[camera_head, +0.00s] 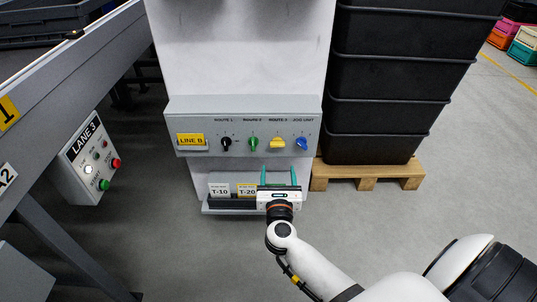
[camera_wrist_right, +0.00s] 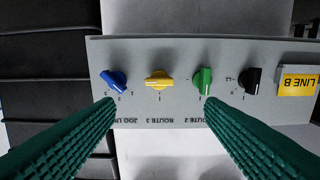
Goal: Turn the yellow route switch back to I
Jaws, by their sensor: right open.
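The yellow switch (camera_head: 278,143) is a knob on the grey LINE B panel (camera_head: 185,112), between the green knob (camera_head: 253,143) and the blue knob (camera_head: 302,143). In the right wrist view, which shows the panel upside down, the yellow switch (camera_wrist_right: 157,82) has its grip lying nearly sideways; I cannot read its marks. My right gripper (camera_head: 281,171) is open and empty just below and in front of it. Its green fingers (camera_wrist_right: 158,97) are spread to either side of the yellow switch, apart from it. My left gripper is not in view.
A black knob (camera_head: 226,144) sits at the panel's left. Below it, a ledge holds T-10 (camera_head: 220,190) and T-20 (camera_head: 246,190) cards, close to my gripper. Stacked black crates (camera_head: 385,90) stand on a pallet at right. A LANE 3 box (camera_head: 88,160) hangs at left.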

